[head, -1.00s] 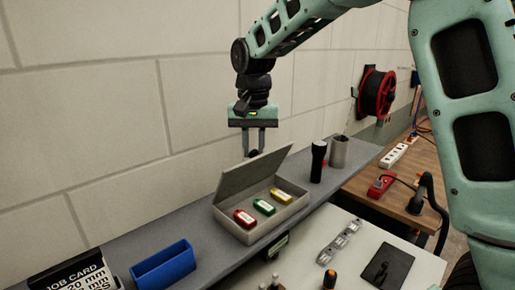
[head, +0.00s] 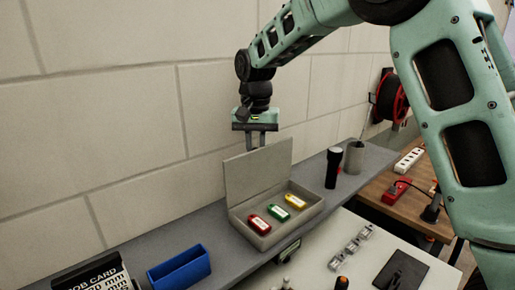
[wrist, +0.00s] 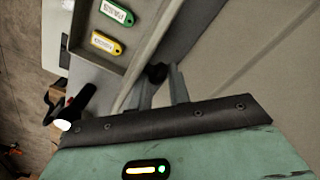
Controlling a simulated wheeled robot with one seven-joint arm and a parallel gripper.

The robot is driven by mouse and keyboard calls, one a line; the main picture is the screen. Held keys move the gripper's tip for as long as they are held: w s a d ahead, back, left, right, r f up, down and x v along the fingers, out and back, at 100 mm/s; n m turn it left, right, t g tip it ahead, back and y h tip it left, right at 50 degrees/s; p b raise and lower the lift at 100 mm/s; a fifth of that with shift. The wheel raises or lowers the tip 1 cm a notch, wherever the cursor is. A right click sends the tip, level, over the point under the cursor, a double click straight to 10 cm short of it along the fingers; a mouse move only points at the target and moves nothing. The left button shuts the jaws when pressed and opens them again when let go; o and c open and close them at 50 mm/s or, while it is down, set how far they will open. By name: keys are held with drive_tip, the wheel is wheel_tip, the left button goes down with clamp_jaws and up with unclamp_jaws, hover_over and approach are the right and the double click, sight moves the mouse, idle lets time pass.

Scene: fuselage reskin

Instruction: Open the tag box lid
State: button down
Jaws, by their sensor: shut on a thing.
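The grey tag box (head: 300,222) sits on the grey shelf with its lid (head: 258,170) standing nearly upright at the back. Red (head: 259,224), green (head: 278,212) and yellow (head: 295,201) tags lie inside it. My gripper (head: 262,142) is at the lid's top edge, pointing down. In the wrist view my gripper (wrist: 160,88) is shut on a small dark knob (wrist: 157,72) beside the lid; in the head view the lid hides the fingertips. The green (wrist: 117,12) and yellow (wrist: 106,43) tags also show in the wrist view.
A black flashlight (head: 333,168) and a grey cup (head: 354,158) stand right of the box. A blue bin (head: 180,270) and a job card (head: 92,280) are at the left. The wall (head: 120,110) is close behind the lid.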

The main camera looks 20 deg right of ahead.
drive_tip(key=c, duration=1.2)
unclamp_jaws()
drive_tip(key=shift+s+a+f, duration=0.2)
drive_tip(key=shift+a+f, duration=0.2)
drive_tip(key=shift+a, duration=0.2)
drive_tip(key=shift+d, duration=0.1)
drive_tip(key=shift+w+d+r, duration=0.15)
drive_tip(key=shift+r, duration=0.05)
drive_tip(key=shift+r, duration=0.1)
wheel_tip(320, 180, up, 17)
drive_tip(key=b, duration=0.3)
drive_tip(key=shift+c, duration=0.4)
